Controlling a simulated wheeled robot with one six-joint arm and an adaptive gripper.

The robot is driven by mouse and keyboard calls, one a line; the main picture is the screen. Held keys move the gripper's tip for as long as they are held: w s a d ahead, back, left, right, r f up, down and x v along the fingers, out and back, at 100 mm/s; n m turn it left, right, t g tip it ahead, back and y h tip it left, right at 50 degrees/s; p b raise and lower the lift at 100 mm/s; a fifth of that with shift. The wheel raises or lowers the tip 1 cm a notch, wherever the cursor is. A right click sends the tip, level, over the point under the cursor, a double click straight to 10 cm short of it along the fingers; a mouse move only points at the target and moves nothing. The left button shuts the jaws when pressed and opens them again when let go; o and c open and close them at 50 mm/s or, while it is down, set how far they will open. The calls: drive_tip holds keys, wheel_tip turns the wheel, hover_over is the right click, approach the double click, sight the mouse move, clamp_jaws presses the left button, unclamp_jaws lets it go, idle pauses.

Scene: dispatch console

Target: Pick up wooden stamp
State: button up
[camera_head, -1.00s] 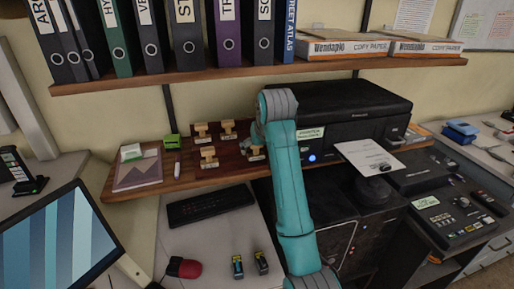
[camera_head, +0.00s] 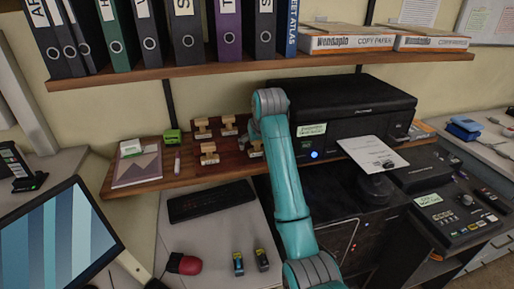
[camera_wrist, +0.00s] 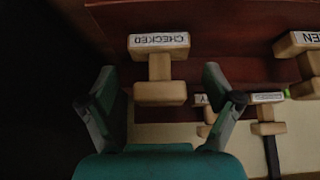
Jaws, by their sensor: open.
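Several wooden stamps stand on a dark red-brown stand on the lower shelf. In the head view they show at the back left (camera_head: 203,127), back right (camera_head: 228,125) and front left (camera_head: 209,154), and one at the front right (camera_head: 257,149) is partly covered by my arm. In the wrist view my gripper (camera_wrist: 172,92) is open, with its two teal fingers spread. A wooden stamp labelled "CHECKED" (camera_wrist: 160,66) lies beyond and between the fingertips, with no clear contact. Another stamp (camera_wrist: 299,42) is cut off at the right edge.
A black printer (camera_head: 350,100) stands close right of the stamps. The upper shelf (camera_head: 200,78) with binders runs above them. A green object (camera_head: 172,136), a pink marker (camera_head: 177,162) and a notebook (camera_head: 137,168) lie to the left. A keyboard (camera_head: 211,201) lies below.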

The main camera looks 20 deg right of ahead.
drive_tip(key=shift+x, duration=1.05)
drive_tip(key=c, duration=1.2)
drive_tip(key=shift+r, duration=0.15)
